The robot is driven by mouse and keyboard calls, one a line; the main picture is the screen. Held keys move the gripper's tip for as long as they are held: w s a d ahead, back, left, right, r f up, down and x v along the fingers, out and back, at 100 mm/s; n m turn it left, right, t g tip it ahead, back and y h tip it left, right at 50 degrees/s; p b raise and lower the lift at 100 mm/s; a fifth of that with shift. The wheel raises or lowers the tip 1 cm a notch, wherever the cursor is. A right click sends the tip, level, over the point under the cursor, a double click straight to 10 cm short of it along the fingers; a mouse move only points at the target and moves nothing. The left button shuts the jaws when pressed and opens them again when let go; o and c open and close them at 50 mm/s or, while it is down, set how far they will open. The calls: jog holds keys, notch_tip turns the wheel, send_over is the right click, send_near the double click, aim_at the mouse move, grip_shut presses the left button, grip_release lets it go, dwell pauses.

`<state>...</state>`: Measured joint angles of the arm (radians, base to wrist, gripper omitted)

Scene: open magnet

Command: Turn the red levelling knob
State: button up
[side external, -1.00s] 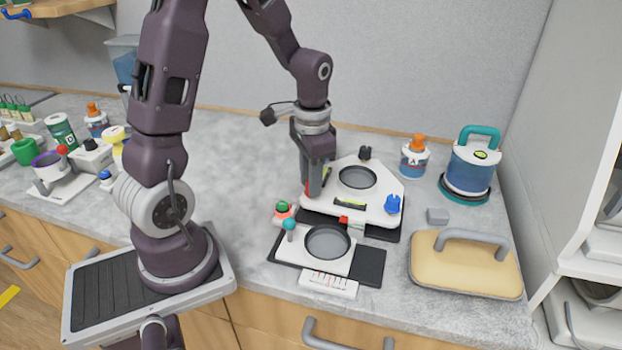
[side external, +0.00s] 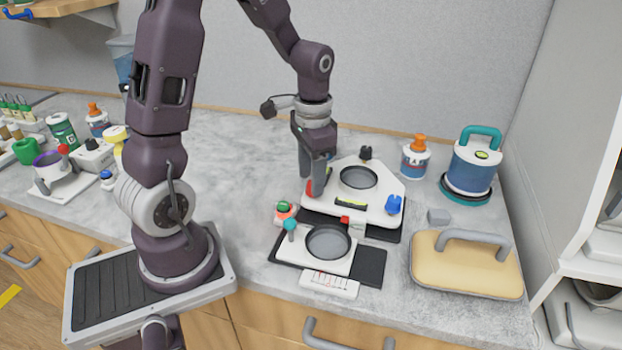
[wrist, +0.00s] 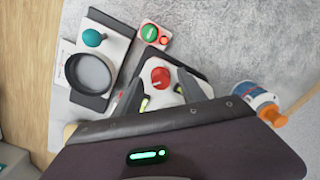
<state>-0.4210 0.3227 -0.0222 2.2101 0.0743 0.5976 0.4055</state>
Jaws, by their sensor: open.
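The red levelling knob (wrist: 160,77) sits at a corner of a white platform. In the wrist view it lies between the two spread fingers of my gripper (wrist: 161,80); a gap shows on each side of it. In the side view the red knob (side external: 309,188) is partly hidden behind my gripper (side external: 317,188), which points down over the platform's left corner. I cannot tell how far the fingertips reach down around the knob. The white platform (side external: 378,208) also bears a blue knob (side external: 393,204), a black knob (side external: 365,152), a round dark opening and a spirit level (side external: 350,203).
In front stand a plate with a round dish (side external: 328,242) and teal knob (side external: 291,225), and a green-topped button box (side external: 284,210). A bottle with an orange cap (side external: 416,158), a blue canister (side external: 470,165) and a beige handled pad (side external: 466,265) stand right. The counter behind is clear.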

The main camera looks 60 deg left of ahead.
notch_tip(320, 180, up, 6)
jog(key=shift+d+f, duration=0.1)
